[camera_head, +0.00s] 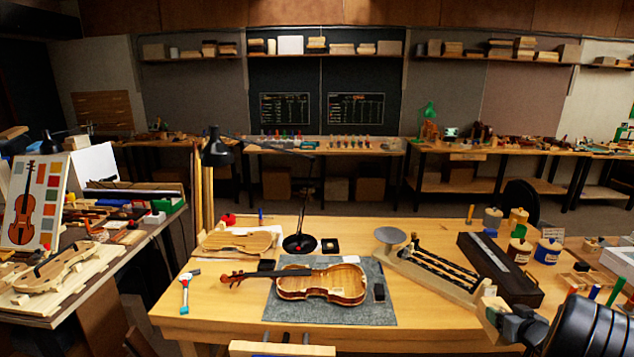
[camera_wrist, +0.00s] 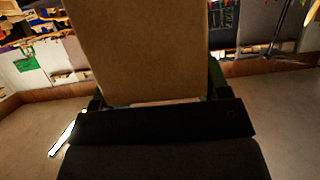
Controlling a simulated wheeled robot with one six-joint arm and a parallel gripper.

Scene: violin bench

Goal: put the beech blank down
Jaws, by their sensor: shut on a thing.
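The beech blank (camera_wrist: 140,45) is a plain tan block that fills the upper middle of the wrist view. My gripper (camera_wrist: 158,98) is shut on it, with dark green finger parts at either side of its lower end. In the head view the blank (camera_head: 488,316) shows as a pale block at the lower right, at the end of my dark gripper (camera_head: 500,320). It appears near the bench's front right edge; I cannot tell its height above the bench or whether it touches anything.
The wooden bench (camera_head: 430,325) has bare room at front centre-right. A violin (camera_head: 325,284) lies on a grey mat (camera_head: 340,313). A hammer (camera_head: 185,290) lies at left. A long dark box (camera_head: 500,268) and several jars (camera_head: 519,250) stand at right. A side bench (camera_head: 110,275) is at left.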

